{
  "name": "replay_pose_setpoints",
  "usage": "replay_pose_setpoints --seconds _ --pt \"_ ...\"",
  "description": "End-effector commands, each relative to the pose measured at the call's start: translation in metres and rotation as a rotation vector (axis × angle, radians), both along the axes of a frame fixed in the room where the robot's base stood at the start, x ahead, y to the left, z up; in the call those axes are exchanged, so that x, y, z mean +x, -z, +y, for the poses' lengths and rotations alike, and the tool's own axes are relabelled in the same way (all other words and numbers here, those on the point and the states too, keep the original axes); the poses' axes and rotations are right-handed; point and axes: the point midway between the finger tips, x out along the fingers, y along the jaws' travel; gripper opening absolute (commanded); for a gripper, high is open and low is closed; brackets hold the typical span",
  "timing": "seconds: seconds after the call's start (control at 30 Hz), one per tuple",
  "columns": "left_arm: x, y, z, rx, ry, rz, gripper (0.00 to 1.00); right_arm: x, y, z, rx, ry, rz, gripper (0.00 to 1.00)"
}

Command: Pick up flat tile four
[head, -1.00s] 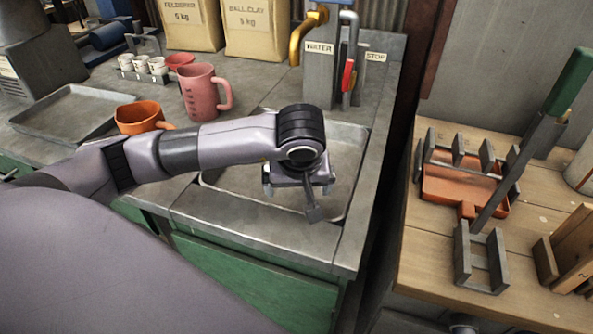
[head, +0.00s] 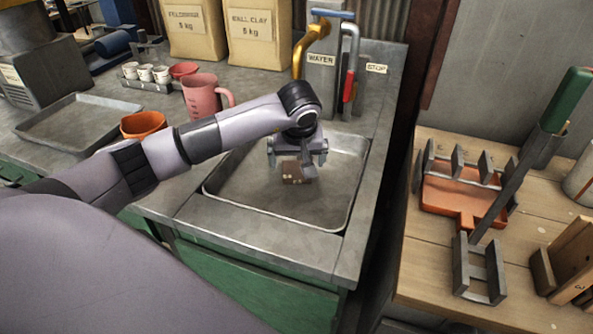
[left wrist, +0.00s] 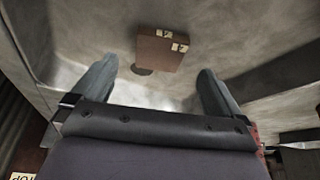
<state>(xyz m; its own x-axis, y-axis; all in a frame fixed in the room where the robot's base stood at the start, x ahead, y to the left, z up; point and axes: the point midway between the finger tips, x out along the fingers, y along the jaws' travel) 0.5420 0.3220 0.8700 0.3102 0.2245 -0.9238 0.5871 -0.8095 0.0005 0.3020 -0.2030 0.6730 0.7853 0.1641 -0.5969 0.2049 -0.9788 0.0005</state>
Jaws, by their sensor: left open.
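A small brown block-like tile (head: 291,172) with pale marks shows at the shallow grey basin (head: 240,198). It also shows in the left wrist view (left wrist: 160,50), beyond the fingertips and roughly between their lines. My left gripper (head: 297,155) is over the basin, pointing down, open and empty. In the left wrist view its two fingers (left wrist: 155,84) are spread apart, with the tile ahead of them and not between them. My right gripper is not in view.
A yellow tap (head: 311,45) and a red-handled lever (head: 349,80) stand behind the basin. A pink jug (head: 203,97) and an orange cup (head: 143,124) are left of it, near my arm. A wooden bench (head: 415,255) with an orange tray (head: 450,196) is at right.

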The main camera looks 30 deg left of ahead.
Motion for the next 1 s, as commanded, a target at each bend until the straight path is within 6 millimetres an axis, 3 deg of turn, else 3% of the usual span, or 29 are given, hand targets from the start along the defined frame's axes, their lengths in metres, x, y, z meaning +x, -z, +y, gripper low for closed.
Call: replay_pose_setpoints --seconds 0.33,0.67,0.83,0.87,1.0 --pt "0.017 0.041 0.013 -0.001 -0.004 0.002 1.00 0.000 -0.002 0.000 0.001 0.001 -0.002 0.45" --pt "0.019 0.047 0.014 0.000 0.000 0.000 1.00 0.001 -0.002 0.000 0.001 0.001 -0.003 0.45" --pt "0.019 0.046 0.014 0.000 -0.001 0.000 0.45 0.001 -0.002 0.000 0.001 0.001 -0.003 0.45" --pt "0.019 0.046 0.014 0.000 -0.001 0.000 0.40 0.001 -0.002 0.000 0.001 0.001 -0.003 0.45" --pt "0.019 0.046 0.014 0.000 -0.001 -0.001 0.40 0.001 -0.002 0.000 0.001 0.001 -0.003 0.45"
